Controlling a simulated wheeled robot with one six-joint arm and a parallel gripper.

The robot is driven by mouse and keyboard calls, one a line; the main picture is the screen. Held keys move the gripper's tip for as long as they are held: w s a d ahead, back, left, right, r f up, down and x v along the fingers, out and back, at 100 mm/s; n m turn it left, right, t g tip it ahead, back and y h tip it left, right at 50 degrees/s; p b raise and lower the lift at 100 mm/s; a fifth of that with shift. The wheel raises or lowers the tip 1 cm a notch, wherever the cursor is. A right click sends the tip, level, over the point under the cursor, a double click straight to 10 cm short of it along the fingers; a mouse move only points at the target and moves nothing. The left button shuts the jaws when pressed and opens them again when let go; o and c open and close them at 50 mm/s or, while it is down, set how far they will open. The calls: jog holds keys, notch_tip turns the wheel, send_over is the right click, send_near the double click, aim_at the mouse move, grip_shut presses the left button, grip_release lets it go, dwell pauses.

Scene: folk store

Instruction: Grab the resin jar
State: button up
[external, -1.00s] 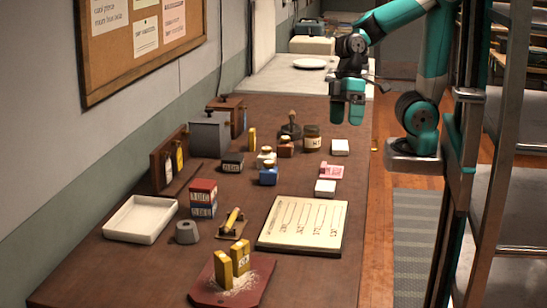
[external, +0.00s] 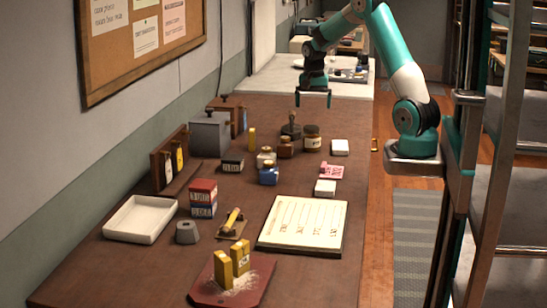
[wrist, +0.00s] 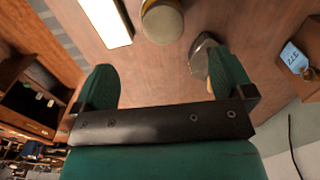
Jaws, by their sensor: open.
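The resin jar appears to be the dark brown jar with a pale label (external: 312,138) on the brown counter, upright at its far right part. In the wrist view a round jar with a tan lid (wrist: 162,20) shows at the top middle, cut by the frame edge. My gripper (external: 313,103) is open, empty and pointing down, above and apart from the jar. In the wrist view the gap between my fingers (wrist: 163,68) shows bare counter, with the jar beyond the fingertips.
A dark stamp-like object (external: 291,127) stands close left of the jar; in the wrist view a dark object (wrist: 201,55) is partly behind the right finger. A white box (external: 340,147) lies right of the jar. Small bottles, including a blue one (external: 268,175), stand nearer the camera.

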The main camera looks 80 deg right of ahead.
aim_at(311, 135)
notch_tip(311, 135, down, 7)
jog(key=shift+f+p, duration=0.1)
jog(key=shift+p, duration=0.25)
jog(key=shift+w+f+p, duration=0.2)
jog(key=shift+f+p, duration=0.5)
jog(key=shift+f, duration=1.9)
jog(key=c, duration=1.2)
jog(key=shift+o, duration=0.2)
jog(key=shift+r, duration=0.1)
